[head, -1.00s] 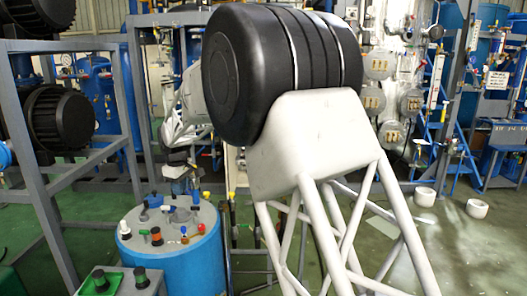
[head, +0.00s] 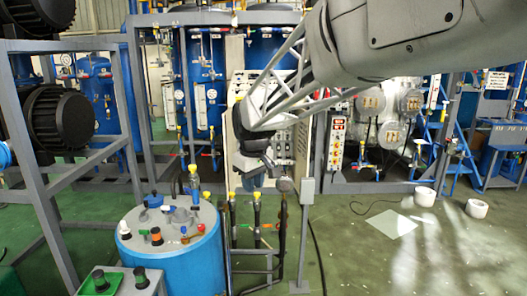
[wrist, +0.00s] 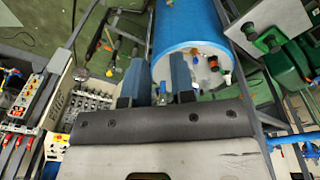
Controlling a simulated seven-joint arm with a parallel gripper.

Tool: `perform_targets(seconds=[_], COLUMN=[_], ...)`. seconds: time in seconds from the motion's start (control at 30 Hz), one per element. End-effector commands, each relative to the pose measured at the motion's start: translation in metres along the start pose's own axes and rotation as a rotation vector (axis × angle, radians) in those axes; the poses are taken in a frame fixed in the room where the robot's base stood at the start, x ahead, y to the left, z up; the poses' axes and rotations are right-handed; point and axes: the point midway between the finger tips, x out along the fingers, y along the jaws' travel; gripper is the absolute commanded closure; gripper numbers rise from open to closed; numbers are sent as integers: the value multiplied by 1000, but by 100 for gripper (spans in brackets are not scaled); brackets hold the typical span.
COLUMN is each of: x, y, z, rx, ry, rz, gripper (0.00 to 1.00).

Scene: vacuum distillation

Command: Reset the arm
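My gripper (head: 262,172) hangs at the end of my arm, to the right of and above the blue tank (head: 178,258) in the head view. In the wrist view, the two blue-grey fingers of my gripper (wrist: 157,78) stand apart with nothing visible between them, so it is open and empty. The blue tank (wrist: 187,22) shows beyond the fingers there, its white lid carrying several small valves and fittings. My arm comes in from the upper right of the head view.
Pipes with yellow-handled valves (head: 256,212) and a grey post (head: 306,235) stand below my gripper. A grey frame (head: 45,190) with black motors is at left. A control panel (head: 336,145) stands behind. Green floor at right is mostly open, with two white rolls (head: 476,208).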

Motion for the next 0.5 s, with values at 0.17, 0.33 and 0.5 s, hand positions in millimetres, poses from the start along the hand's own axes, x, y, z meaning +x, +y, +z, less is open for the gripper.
perform_targets(seconds=[0.17,0.33,0.5], x=[-13,-21,-25], y=[4,4,0], z=[54,104,153], rx=[92,176,261], ry=[12,22,32], rz=[11,21,30], gripper=[77,77,77])
